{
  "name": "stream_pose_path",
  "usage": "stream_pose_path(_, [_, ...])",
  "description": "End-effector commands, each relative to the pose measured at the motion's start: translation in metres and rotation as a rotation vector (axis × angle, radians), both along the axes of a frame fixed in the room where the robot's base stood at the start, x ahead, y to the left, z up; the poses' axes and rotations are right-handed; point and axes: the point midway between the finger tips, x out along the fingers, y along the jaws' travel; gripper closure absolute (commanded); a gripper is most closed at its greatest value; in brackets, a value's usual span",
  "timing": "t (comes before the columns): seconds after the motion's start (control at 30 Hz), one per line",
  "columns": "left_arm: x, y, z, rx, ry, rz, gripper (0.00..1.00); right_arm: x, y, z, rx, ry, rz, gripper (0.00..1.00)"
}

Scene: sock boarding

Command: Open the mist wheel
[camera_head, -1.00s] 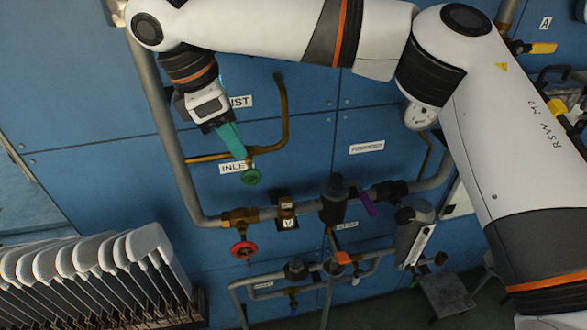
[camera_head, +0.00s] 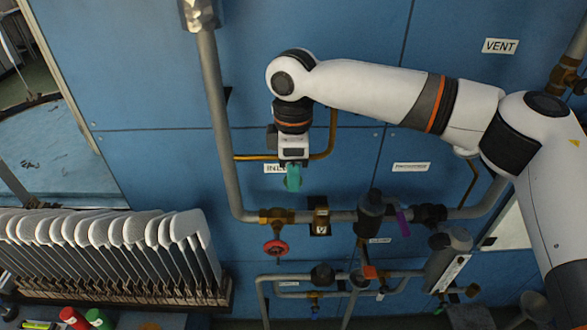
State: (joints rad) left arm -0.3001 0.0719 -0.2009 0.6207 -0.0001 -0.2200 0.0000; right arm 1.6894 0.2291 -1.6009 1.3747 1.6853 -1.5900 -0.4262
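My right arm reaches in from the right, and its gripper (camera_head: 293,178) points down with teal fingers close to the blue wall panel. The fingers are seen end-on, so I cannot tell whether they are open or shut. No green wheel shows apart from the teal fingers; it may be hidden behind them. The MIST label is not readable now, probably behind my wrist. A partly covered INLET label (camera_head: 275,168) is just left of the fingers. A red handwheel (camera_head: 276,247) hangs on the pipe below. My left gripper is not in view.
A thick grey pipe (camera_head: 218,120) runs down left of the gripper and turns right into valves. A thin brass pipe (camera_head: 332,135) bends beside my wrist. A rack of white paddle-shaped boards (camera_head: 110,232) stands lower left. Red (camera_head: 73,318) and green (camera_head: 98,319) items lie bottom left.

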Motion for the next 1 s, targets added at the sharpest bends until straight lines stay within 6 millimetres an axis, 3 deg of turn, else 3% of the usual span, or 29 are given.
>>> stream_pose_path(0.4, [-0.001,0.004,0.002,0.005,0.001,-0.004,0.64,0.000,0.000,-0.009,0.000,0.000,0.000,0.63])
stream_pose_path(0.63, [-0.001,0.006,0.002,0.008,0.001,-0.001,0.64,0.000,0.000,-0.009,0.000,0.000,0.000,1.00])
stream_pose_path(0.77, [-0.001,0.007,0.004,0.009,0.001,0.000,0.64,0.000,0.000,-0.008,-0.004,0.000,0.001,1.00])
stream_pose_path(1.0, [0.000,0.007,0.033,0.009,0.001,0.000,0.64,0.000,0.003,-0.005,-0.107,0.003,0.001,1.00])
